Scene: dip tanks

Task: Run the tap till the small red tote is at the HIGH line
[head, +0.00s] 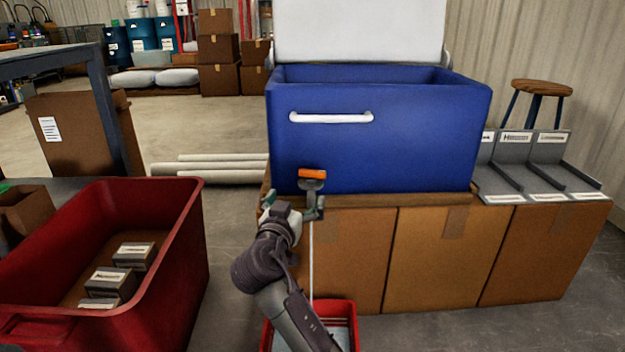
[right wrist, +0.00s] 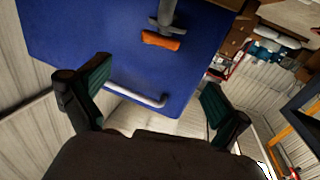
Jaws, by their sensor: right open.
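The tap has a grey body and an orange handle (head: 312,174), low on the front of a blue cooler (head: 380,140). A thin pale stream (head: 311,260) falls from the tap into the small red tote (head: 354,322) on the floor. Pale water shows in the tote; my right arm hides part of it, and I cannot make out the HIGH line or the level against it. My right gripper (head: 294,204) is open and empty, just in front of and below the tap. In the right wrist view the orange handle (right wrist: 161,41) lies beyond the spread fingers. My left gripper is not in view.
The cooler stands on cardboard boxes (head: 345,255), its white lid (head: 360,30) raised. A large red tote (head: 165,245) with small boxes stands at left. Grey labelled holders (head: 547,185) are at right. Open floor (head: 225,130) lies behind on the left.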

